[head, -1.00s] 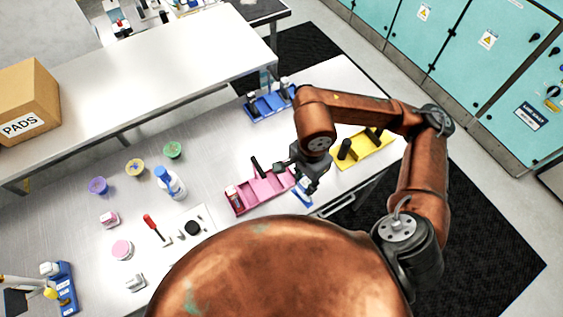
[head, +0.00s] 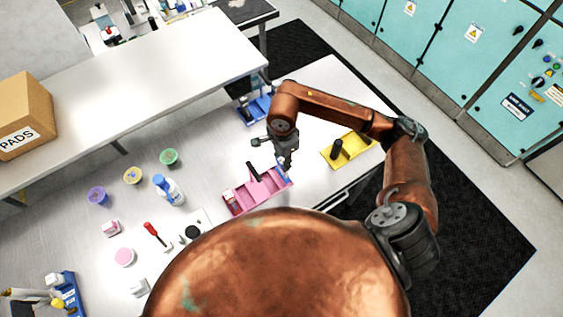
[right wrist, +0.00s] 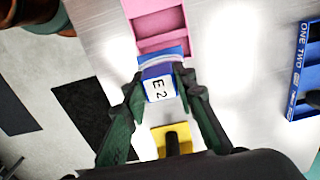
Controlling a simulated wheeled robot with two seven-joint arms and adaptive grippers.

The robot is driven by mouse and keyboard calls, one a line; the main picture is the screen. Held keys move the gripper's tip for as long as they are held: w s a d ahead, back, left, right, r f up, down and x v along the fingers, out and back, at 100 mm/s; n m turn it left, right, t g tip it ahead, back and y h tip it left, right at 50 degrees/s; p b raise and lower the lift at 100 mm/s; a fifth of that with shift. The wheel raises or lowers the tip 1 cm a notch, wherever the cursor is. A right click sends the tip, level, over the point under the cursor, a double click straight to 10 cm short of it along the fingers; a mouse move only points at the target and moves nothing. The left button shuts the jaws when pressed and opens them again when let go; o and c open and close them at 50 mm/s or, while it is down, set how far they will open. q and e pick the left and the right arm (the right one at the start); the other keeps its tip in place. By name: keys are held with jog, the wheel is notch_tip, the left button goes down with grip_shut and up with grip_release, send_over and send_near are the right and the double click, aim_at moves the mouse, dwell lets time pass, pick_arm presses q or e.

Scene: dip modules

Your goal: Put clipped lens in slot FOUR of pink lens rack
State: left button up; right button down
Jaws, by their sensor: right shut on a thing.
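My right gripper (head: 287,163) is shut on the clipped lens, a blue clip with a white label reading "E2", seen in the right wrist view (right wrist: 158,85). In the head view the blue clip (head: 284,172) shows below the fingers, at the right end of the pink lens rack (head: 240,200). In the right wrist view the clip overlaps the near end of the pink rack (right wrist: 155,22). I cannot tell whether they touch. The rack's slot labels are not readable. My left gripper is not in view.
A yellow rack (head: 357,152) with a black post stands to the right, and a blue rack (head: 250,115) behind. Bare table lies between the pink and yellow racks.

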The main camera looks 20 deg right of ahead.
jog(key=shift+w+f, duration=0.2)
jog(key=shift+w, duration=0.05)
jog(key=f, duration=0.1)
jog(key=f+p, duration=0.1)
jog(key=f, duration=0.1)
jog(key=shift+w+f+p, duration=0.3)
jog(key=shift+p, duration=0.1)
jog(key=shift+f, duration=0.15)
jog(key=shift+f+b, duration=0.25)
jog(key=shift+b, duration=0.1)
jog(key=c, duration=1.6)
grip_release()
jog(key=shift+r, duration=0.1)
jog(key=shift+r, duration=0.1)
